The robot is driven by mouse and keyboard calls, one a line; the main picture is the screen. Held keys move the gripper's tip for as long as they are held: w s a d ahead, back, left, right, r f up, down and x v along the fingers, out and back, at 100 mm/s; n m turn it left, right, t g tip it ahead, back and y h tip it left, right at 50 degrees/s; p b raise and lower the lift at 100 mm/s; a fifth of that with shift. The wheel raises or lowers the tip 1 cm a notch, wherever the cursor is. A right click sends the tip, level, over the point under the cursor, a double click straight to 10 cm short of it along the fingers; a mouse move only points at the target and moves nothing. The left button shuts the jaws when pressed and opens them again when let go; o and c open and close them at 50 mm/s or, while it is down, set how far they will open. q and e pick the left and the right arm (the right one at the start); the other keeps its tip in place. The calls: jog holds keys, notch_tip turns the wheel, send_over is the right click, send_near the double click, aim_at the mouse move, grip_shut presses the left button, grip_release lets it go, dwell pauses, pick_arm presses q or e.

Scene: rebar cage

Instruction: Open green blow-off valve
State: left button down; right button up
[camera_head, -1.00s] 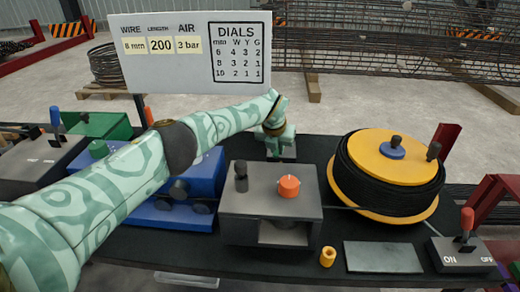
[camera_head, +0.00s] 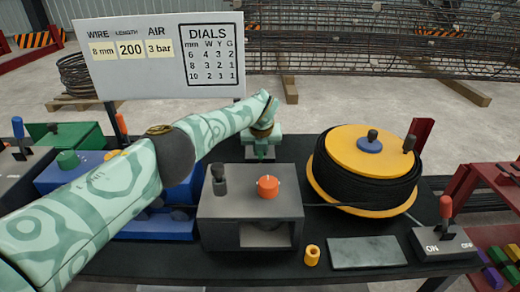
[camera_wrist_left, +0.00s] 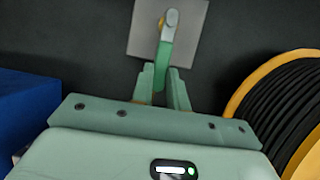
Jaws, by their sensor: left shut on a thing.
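The green blow-off valve's lever (camera_wrist_left: 165,50) shows in the left wrist view, with a rounded grey pivot end on a square grey plate (camera_wrist_left: 190,40). My left gripper (camera_wrist_left: 165,88) is shut on the near end of the green lever, one finger on each side. In the head view my left gripper (camera_head: 260,150) reaches down behind the grey box with the orange knob. The valve is hidden there by the gripper and the box. My right gripper is not in view.
The grey box (camera_head: 225,205) stands in front of my gripper. A wire spool with a yellow top (camera_head: 345,145) is to its right, and a blue machine (camera_head: 150,225) to its left. A sign board (camera_head: 120,80) stands behind my left arm.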

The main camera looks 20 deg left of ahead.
pick_arm(q)
jog(key=c, duration=1.4)
grip_release()
jog(key=shift+w, duration=0.1)
jog(key=shift+o, duration=0.2)
jog(key=shift+r, duration=0.1)
jog(key=p+v, duration=0.8)
jog(key=v, duration=0.8)
